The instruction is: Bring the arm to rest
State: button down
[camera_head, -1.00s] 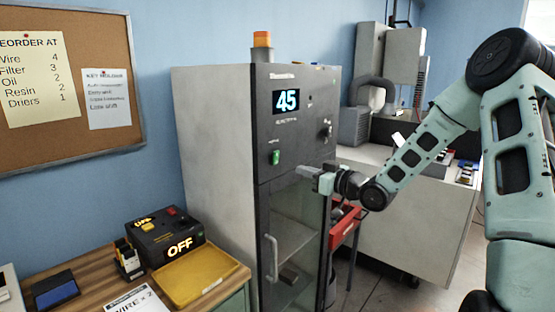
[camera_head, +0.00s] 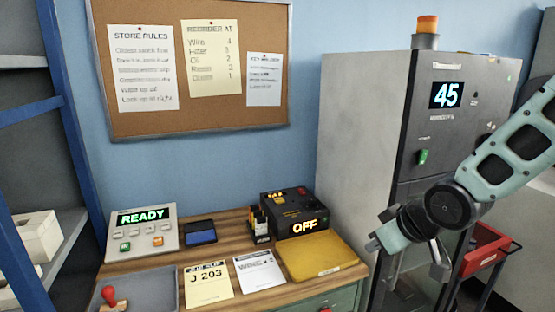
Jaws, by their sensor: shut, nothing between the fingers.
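My gripper (camera_head: 378,243) is at the lower right of the head view, at the end of my pale green arm (camera_head: 510,150). It is shut and empty. It hangs in front of the grey cabinet (camera_head: 352,150), just right of the yellow tray (camera_head: 318,257) on the bench. The gripper looks apart from the tray, but the gap is hard to judge. The arm is bent, and its upper part runs out of the picture on the right. The arm hides part of the cabinet's door.
The wooden bench (camera_head: 225,231) holds a READY panel (camera_head: 143,231), a black OFF box (camera_head: 293,213), two papers and a grey tray with a red-handled stamp (camera_head: 112,297). Blue-framed shelves (camera_head: 68,120) stand at left. A red tray (camera_head: 483,249) is at the lower right. The cabinet display (camera_head: 446,95) reads 45.

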jog(key=s+a+g+h, duration=0.1)
jog(key=s+a+g, duration=0.2)
jog(key=s, duration=0.9)
jog(key=s+a+n+g+h+b, duration=0.1)
jog(key=s+a+g, duration=0.2)
jog(key=s, duration=1)
jog(key=shift+s+g+h, duration=0.2)
jog(key=shift+g+h, duration=0.1)
jog(key=shift+h, duration=0.1)
jog(key=shift+r, duration=0.1)
